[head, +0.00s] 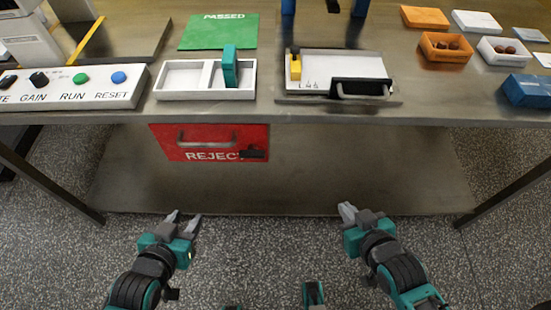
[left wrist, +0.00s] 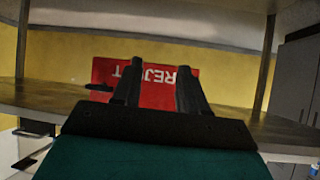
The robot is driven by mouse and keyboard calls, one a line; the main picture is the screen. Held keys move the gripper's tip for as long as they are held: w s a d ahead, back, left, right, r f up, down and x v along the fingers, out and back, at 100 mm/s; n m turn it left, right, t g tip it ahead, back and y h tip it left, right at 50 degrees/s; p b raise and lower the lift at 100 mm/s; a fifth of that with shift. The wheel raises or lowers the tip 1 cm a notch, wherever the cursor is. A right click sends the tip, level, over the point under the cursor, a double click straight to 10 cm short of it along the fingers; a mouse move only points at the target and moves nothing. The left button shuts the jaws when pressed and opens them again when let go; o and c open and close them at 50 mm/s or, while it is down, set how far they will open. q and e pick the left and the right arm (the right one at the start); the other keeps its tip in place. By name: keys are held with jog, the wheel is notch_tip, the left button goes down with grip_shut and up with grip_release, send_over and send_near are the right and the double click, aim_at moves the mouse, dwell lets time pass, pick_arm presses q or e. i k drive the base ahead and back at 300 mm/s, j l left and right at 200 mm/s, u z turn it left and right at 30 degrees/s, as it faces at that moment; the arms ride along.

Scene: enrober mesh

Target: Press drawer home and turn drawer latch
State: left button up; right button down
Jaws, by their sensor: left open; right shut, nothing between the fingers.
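The red drawer front (head: 172,146), marked REJECT, is under the table's front edge, with a pale bar handle (head: 205,137) across it. A black latch (head: 254,154) sits at its lower right. Whether the drawer is fully in, I cannot tell. The left wrist view shows the red front (left wrist: 155,90) upside down beyond my fingers, with the black latch (left wrist: 98,87) at its left. My left gripper (head: 185,217) is open and empty, below and apart from the drawer. My right gripper (head: 348,209) is shut and empty, below and right of the drawer, touching nothing.
The metal table (head: 420,107) has legs at both sides and a lower shelf (head: 370,175). On top are a button panel (head: 100,95), a white divided tray (head: 185,95), a mesh plate with a black handle (head: 360,88), and small boxes at right. Space before the drawer is clear.

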aim_at(253, 153)
jog(key=k+l, duration=0.1)
jog(key=l, duration=1.3)
jog(key=k, duration=0.05)
